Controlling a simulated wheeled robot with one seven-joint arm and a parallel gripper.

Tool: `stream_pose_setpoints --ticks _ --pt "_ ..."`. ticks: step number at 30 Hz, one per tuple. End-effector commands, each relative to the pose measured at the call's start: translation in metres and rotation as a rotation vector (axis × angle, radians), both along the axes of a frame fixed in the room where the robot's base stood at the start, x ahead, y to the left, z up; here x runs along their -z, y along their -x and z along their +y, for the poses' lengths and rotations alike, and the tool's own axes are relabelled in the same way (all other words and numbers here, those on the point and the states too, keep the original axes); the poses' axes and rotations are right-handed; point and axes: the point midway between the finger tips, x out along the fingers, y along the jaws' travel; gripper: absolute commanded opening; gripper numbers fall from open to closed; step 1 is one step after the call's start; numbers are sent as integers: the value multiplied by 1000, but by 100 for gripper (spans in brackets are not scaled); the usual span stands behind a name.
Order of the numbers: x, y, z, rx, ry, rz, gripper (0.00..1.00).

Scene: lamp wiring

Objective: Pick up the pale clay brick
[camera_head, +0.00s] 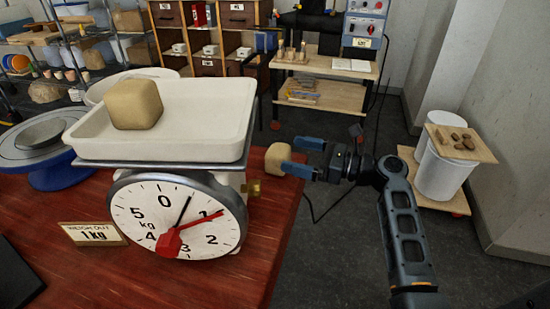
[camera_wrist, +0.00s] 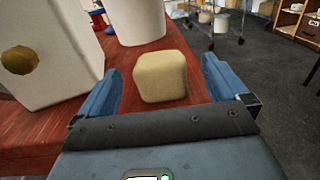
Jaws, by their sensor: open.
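A pale clay brick (camera_head: 278,158) with rounded edges sits near the right edge of the red table, beside the scale. In the wrist view the brick (camera_wrist: 160,77) stands between my two blue fingers, with a gap visible on each side. My gripper (camera_head: 295,157) is open and reaches in from the right, its fingertips around or just short of the brick; the exact depth is hard to tell. Another, larger tan clay block (camera_head: 134,104) rests in the white pan (camera_head: 205,118) of the scale.
The dial scale (camera_head: 178,215) stands close left of the brick; its pale body (camera_wrist: 50,60) fills the wrist view's left. A card (camera_head: 93,234) reads "weigh out 1 kg". A blue-based turntable (camera_head: 60,175) is at the left. Open floor lies right of the table.

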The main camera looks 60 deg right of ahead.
Motion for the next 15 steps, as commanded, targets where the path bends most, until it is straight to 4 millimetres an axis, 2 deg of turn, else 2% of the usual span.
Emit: stream_pose_setpoints --ticks 9,15 --pt "2 -40 12 -2 2 0 100" --pt "2 -52 16 0 1 2 100"
